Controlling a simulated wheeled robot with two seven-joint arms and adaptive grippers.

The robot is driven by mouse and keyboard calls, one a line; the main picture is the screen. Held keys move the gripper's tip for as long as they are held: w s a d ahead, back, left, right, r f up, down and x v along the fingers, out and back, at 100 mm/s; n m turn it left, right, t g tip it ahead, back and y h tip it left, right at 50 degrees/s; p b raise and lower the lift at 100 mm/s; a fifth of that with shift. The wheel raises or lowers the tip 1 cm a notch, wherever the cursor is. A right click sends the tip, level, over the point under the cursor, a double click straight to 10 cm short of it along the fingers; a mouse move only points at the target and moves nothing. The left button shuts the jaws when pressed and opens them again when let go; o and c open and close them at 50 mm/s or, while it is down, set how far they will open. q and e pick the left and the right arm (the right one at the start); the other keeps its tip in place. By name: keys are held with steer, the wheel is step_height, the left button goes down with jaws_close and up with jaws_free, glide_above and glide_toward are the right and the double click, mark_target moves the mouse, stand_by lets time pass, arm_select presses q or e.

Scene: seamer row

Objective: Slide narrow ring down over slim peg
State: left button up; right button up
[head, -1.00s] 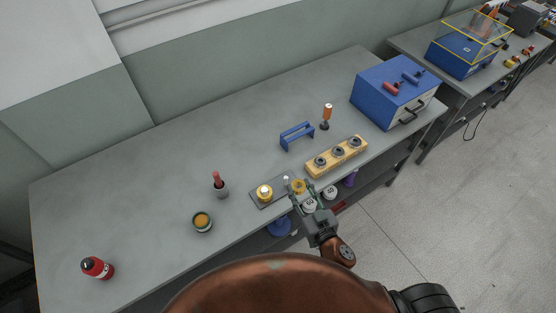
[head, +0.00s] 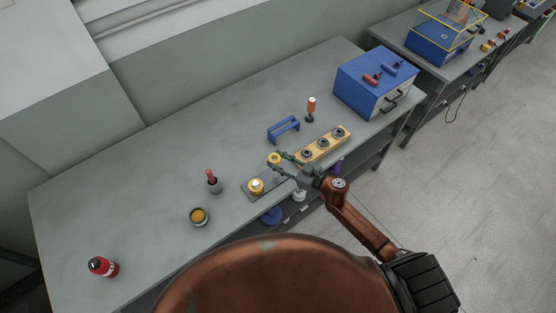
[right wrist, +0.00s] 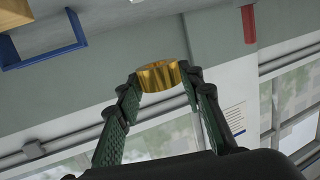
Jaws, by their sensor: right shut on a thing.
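A gold ring (head: 274,158) is held between the fingertips of my right gripper (head: 281,161), above the right end of a dark base plate (head: 247,194). In the right wrist view the gold ring (right wrist: 158,76) is pinched between the two green-padded fingers (right wrist: 162,79). At the left end of the plate sits another gold ring (head: 256,188) with a pale peg top showing in its middle. The slim peg at the right end is too small and too close to my gripper to make out clearly. The held ring appears apart from the plate. My left gripper is not in view.
A wooden block (head: 323,147) with several dark rings stands right of my gripper. Behind are a blue stand (head: 283,131) and an orange-handled tool (head: 311,107). A red-handled tool in a cup (head: 213,181) and a round tin (head: 200,217) stand left. The left table is mostly free.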

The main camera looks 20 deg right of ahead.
steer(key=shift+d+r+p, duration=0.1)
steer(key=shift+p, duration=0.35)
steer(key=b, duration=0.4)
glide_above(277, 174)
steer(key=shift+s+d+f, duration=0.1)
steer(key=shift+f, duration=1.4)
steer(key=shift+s+d+f, duration=0.1)
steer(key=shift+f, duration=1.4)
steer(key=shift+p, duration=0.85)
steer(key=shift+f+b, duration=2)
steer(key=shift+f, duration=0.8)
steer(key=o, duration=1.3)
steer(key=shift+s+d, duration=0.1)
steer(key=v, duration=1.1)
steer(key=shift+s+d+r, duration=0.1)
steer(key=shift+s+d, duration=0.1)
steer(key=shift+s, duration=0.1)
